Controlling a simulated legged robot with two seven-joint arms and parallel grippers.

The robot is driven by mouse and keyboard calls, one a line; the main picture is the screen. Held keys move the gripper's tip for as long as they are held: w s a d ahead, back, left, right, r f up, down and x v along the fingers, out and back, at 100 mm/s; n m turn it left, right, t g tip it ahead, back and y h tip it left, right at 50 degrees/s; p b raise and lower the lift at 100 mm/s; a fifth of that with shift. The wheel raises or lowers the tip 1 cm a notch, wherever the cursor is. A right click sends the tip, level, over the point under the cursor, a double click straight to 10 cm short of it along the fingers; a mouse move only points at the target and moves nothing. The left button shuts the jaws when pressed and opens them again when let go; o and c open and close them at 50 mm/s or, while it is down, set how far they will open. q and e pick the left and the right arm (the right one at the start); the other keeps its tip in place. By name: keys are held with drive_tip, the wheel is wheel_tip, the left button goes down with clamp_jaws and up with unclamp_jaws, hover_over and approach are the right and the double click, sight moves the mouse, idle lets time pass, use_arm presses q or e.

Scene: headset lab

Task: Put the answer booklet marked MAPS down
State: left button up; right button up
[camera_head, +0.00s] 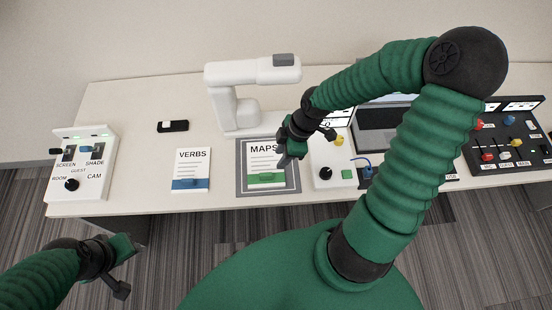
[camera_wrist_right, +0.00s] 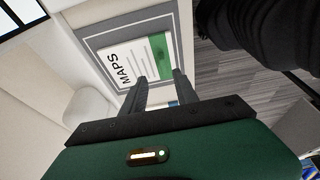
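The MAPS answer booklet (camera_head: 264,163), white with a green band, lies flat on a grey mat (camera_head: 242,187) on the desk. It also shows in the right wrist view (camera_wrist_right: 138,60), on the mat just beyond my fingertips. My right gripper (camera_head: 287,159) is at the booklet's right edge in the head view. Its two fingers (camera_wrist_right: 161,76) are apart with nothing held between them; whether a tip touches the booklet I cannot tell. My left gripper (camera_head: 127,268) is open and empty, low at the left in front of the desk.
A white document camera (camera_head: 240,112) stands behind the mat. The VERBS booklet (camera_head: 192,168) lies to the left. A switch panel (camera_head: 80,172) stands at the far left. A white control box (camera_head: 323,171) sits close to the right of the mat.

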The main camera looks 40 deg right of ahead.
use_arm(q)
drive_tip(key=shift+w+a, duration=0.1)
use_arm(e)
drive_tip(key=s+a+r+m+h, duration=0.2)
drive_tip(key=a+r+m, duration=0.4)
drive_tip(key=m, duration=0.5)
drive_tip(key=shift+s+a+m+t+h, duration=0.25)
drive_tip(key=shift+a+t+h, duration=0.2)
drive_tip(key=shift+a, duration=0.25)
use_arm(q)
drive_tip(key=shift+a, duration=0.25)
use_arm(e)
drive_tip(key=shift+a+r, duration=0.1)
drive_tip(key=shift+a, duration=0.15)
use_arm(q)
drive_tip(key=shift+d, duration=0.15)
use_arm(e)
drive_tip(key=shift+d, duration=0.15)
